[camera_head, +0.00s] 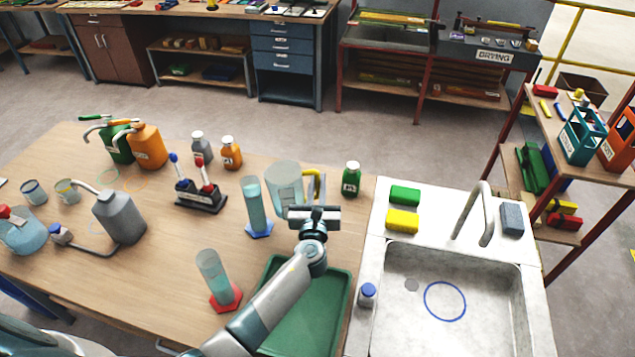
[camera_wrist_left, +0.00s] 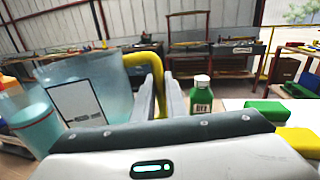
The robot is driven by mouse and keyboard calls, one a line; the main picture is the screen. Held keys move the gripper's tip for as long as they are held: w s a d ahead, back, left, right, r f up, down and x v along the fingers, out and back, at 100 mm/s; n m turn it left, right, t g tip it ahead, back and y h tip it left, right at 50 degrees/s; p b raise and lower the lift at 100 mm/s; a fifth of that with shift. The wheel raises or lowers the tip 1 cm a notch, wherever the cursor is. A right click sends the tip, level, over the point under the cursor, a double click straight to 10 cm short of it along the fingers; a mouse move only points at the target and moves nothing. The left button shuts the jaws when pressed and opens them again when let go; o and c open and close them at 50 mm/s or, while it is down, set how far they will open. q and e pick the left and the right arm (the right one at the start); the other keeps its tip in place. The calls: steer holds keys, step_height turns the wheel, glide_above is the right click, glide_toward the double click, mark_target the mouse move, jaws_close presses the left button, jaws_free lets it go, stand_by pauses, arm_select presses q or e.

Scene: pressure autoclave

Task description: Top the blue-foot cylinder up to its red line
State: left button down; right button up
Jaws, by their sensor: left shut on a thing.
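My right gripper is not in view.
A red-foot cylinder (camera_head: 213,274) stands in front. A green tray (camera_head: 344,300) lies partly under my left arm. A grey wash bottle (camera_head: 120,216) and other bottles stand left.

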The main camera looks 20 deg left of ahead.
mark_target(317, 178)
arm_select(q)
steer(key=shift+r, duration=0.1)
steer(key=shift+r+p, duration=0.5)
steer(key=shift+r, duration=1)
steer(key=shift+s+f, duration=0.1)
